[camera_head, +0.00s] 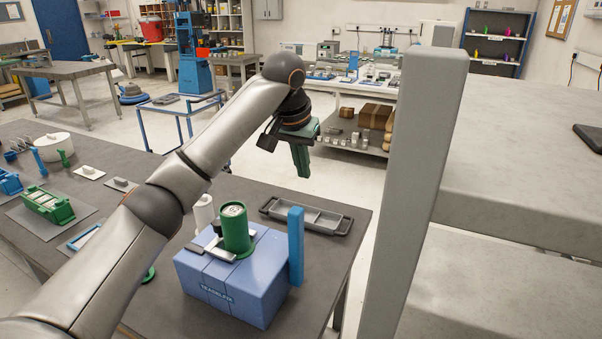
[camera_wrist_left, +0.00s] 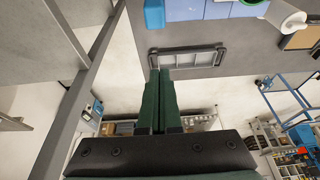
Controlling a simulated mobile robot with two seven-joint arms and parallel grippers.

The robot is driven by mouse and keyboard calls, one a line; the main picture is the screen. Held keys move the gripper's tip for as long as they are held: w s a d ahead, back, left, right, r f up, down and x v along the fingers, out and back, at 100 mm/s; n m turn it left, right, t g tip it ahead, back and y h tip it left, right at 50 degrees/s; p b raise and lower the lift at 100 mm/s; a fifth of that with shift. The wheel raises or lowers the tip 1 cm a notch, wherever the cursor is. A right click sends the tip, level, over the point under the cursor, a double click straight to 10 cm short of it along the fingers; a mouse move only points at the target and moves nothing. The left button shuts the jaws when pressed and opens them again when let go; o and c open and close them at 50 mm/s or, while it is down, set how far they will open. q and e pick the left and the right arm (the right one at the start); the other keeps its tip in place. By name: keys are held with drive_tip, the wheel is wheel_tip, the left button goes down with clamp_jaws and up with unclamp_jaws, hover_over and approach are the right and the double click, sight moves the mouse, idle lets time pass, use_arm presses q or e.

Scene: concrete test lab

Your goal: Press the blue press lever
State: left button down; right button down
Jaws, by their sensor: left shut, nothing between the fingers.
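A blue upright bar (camera_head: 296,246), which looks like the press lever, stands at the right side of a blue box (camera_head: 230,285) on the dark table. Its blue end also shows at the top of the left wrist view (camera_wrist_left: 154,14). My left gripper (camera_head: 303,174) has green fingers pointing down, above and beyond the table's far edge, well apart from the bar. In the left wrist view the two fingers (camera_wrist_left: 160,72) lie together with nothing between them. My right gripper is in neither view.
A green cylinder (camera_head: 236,228) stands on the blue box. A grey tray (camera_head: 310,217) lies on the table behind the bar. A tall grey post (camera_head: 418,190) and grey shelf (camera_head: 530,150) stand close on the right. Small fixtures, including a green one (camera_head: 47,205), occupy the table's left.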

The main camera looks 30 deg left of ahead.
use_arm(q)
wheel_tip(320, 180, down, 7)
drive_tip(key=s+p, duration=0.1)
drive_tip(key=shift+s+f, duration=0.15)
drive_tip(key=shift+f, duration=0.05)
idle(0.4)
idle(0.3)
